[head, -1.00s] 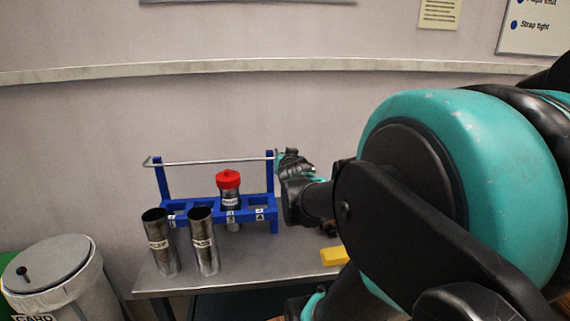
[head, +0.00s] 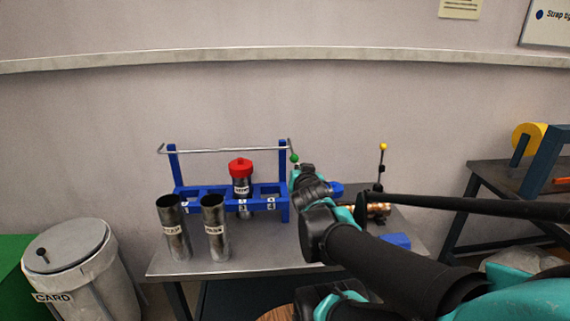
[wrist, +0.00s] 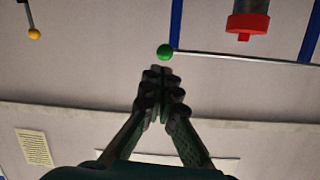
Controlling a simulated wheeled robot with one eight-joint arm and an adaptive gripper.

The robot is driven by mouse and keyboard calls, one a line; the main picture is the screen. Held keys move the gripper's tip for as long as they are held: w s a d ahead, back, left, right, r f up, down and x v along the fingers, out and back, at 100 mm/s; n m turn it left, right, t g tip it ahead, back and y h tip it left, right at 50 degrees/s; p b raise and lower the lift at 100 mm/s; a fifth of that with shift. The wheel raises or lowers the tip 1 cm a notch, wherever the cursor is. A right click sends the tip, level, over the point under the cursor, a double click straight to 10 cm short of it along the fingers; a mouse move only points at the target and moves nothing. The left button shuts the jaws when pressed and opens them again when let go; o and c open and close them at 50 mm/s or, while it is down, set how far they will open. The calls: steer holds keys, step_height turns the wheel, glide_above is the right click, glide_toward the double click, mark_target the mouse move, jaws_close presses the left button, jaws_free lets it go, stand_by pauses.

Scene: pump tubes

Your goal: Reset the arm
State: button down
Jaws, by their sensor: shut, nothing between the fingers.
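My gripper (wrist: 163,82) is shut and empty in the wrist view, its fingertips together. In the head view my gripper (head: 302,176) is at the right end of a blue rack (head: 268,203); I cannot tell the gap between them. The rack holds a tube with a red cap (head: 240,168), which also shows at the top of the wrist view (wrist: 247,22). A metal bar (head: 222,150) runs across the rack's top. A green ball (wrist: 164,51) shows just beyond my fingertips in the wrist view and above my gripper in the head view (head: 294,158).
Two open metal tubes (head: 174,232) (head: 215,232) stand upright in front of the rack on a grey table (head: 255,258). A yellow-topped lever (head: 382,165) and a blue block (head: 396,241) are right of my gripper. A lidded bin (head: 75,265) stands left.

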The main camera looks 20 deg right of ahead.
steer(key=s+a+f+n+g+y, duration=0.1)
steer(key=s+a+f+g, duration=0.1)
steer(key=f, duration=0.4)
steer(key=s+a+f+n+g+y, duration=0.1)
steer(key=s+a+f+n+g, duration=0.1)
steer(key=s+f+g, duration=0.3)
steer(key=s+a+f+n+g+y, duration=0.1)
steer(key=s+a+f+g, duration=0.2)
steer(key=f, duration=0.6)
steer(key=shift+s+a+g+y, duration=0.2)
steer(key=shift+s+g+y, duration=0.15)
steer(key=shift+s, duration=0.7)
steer(key=shift+f, duration=0.1)
